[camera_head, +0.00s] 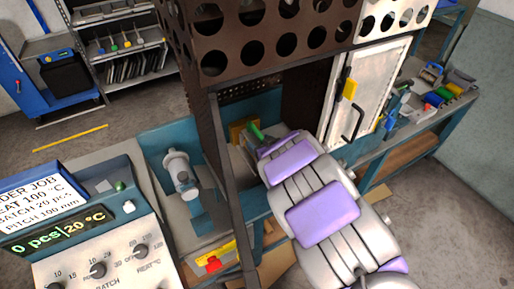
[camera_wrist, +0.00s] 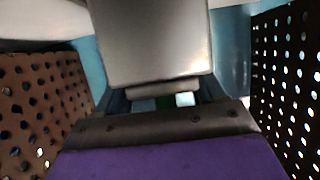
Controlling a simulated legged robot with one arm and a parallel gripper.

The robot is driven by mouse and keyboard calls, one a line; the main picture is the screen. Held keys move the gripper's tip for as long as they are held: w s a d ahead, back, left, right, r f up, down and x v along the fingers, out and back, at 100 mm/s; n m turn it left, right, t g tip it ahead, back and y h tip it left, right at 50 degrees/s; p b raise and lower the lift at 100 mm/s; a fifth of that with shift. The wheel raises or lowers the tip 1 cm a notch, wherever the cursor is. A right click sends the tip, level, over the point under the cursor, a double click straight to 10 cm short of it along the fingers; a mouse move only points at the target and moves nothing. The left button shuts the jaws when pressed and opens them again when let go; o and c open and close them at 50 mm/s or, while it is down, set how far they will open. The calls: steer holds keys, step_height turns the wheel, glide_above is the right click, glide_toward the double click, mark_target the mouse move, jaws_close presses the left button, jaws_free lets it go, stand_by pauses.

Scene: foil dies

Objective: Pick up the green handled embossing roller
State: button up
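A green handle (camera_head: 257,131) shows inside the dark perforated enclosure in the head view, just beyond the end of my arm. I cannot tell whether it is touched by my gripper; the rest of that tool is hidden. My gripper (camera_head: 262,147) is at the far end of my purple-and-grey arm, inside the enclosure, with its fingers largely hidden. In the wrist view a small dark green patch (camera_wrist: 165,102) and a pale block (camera_wrist: 185,99) show in a narrow gap past the dark front edge of my gripper. I cannot tell whether the fingers are open or shut.
A grey metal block (camera_wrist: 152,45) fills the upper middle of the wrist view. Perforated walls stand left (camera_wrist: 40,110) and right (camera_wrist: 288,80). A white door (camera_head: 365,95) stands right of my arm. A control panel (camera_head: 90,240) is at lower left, a cluttered bench (camera_head: 440,115) at right.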

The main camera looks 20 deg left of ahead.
steer(key=shift+c, duration=1.4)
steer(key=shift+a, duration=0.35)
steer(key=c, duration=0.4)
jaws_close()
steer(key=shift+r, duration=0.1)
